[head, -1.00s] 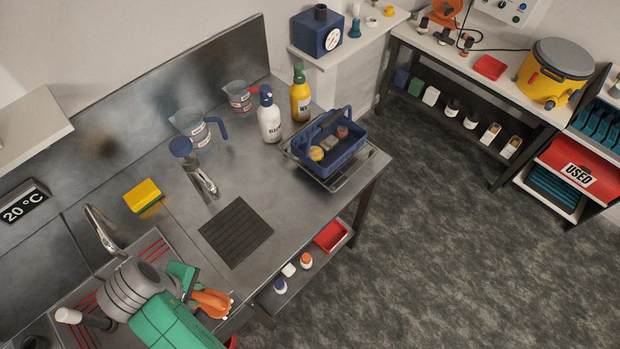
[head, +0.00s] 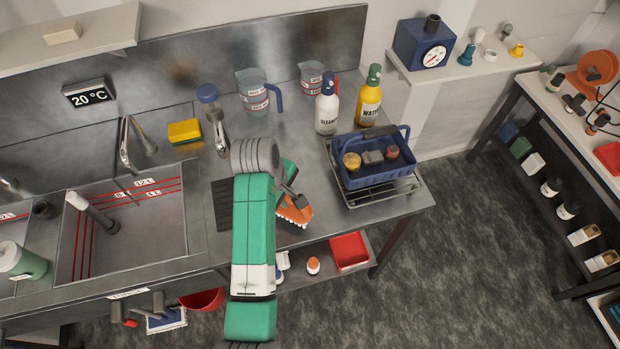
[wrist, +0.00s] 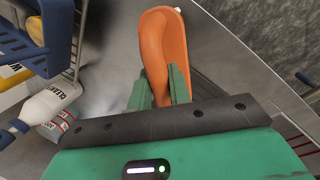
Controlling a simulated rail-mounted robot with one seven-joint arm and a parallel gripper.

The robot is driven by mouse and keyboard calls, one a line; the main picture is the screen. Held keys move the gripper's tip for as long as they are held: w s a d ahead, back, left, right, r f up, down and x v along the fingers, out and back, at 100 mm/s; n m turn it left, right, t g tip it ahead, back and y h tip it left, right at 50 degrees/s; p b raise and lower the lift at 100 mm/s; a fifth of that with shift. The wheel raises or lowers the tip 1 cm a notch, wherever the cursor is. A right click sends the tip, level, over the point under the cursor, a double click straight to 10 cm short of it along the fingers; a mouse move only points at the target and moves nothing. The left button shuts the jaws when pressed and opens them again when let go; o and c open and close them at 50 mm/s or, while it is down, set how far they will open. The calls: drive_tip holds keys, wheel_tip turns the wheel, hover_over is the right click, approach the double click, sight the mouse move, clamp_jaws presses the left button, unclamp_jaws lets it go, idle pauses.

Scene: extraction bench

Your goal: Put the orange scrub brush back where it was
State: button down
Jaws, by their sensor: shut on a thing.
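The orange scrub brush (head: 296,212) is in my gripper (head: 286,194), over the steel worktop near its front edge, bristles facing down. In the wrist view the brush (wrist: 166,52) reaches forward from between the two green fingers of my gripper (wrist: 160,90), which are shut on it. My arm hides part of the brush in the head view. I cannot tell whether it touches the worktop. A blue caddy (head: 364,178) stands right of the brush on a wire rack with a tray (head: 385,196). The caddy holds several small things, and its edge shows in the wrist view (wrist: 62,40).
The white cleaner bottle (head: 327,112) and yellow water bottle (head: 369,100) stand behind the caddy. Measuring jugs (head: 252,92), a tap and a yellow sponge (head: 185,131) stand farther left. The sink (head: 125,225) is at left. A black ribbed mat (head: 222,205) lies beside my arm.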

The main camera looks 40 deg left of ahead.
drive_tip(key=shift+w+a+f+b, duration=0.55)
drive_tip(key=shift+w+f, duration=0.2)
drive_tip(key=shift+w, duration=0.95)
drive_tip(key=shift+w+a+f+b, duration=0.45)
drive_tip(key=shift+w+a+f, duration=0.25)
drive_tip(key=shift+w, duration=0.95)
drive_tip(key=shift+w+a+f+b, duration=0.5)
drive_tip(key=shift+w+f, duration=0.3)
drive_tip(key=shift+w, duration=0.9)
drive_tip(key=shift+f, duration=0.1)
drive_tip(key=c, duration=1.3)
unclamp_jaws()
drive_tip(key=p+v, duration=0.2)
drive_tip(key=v, duration=1)
drive_tip(key=shift+p, duration=0.3)
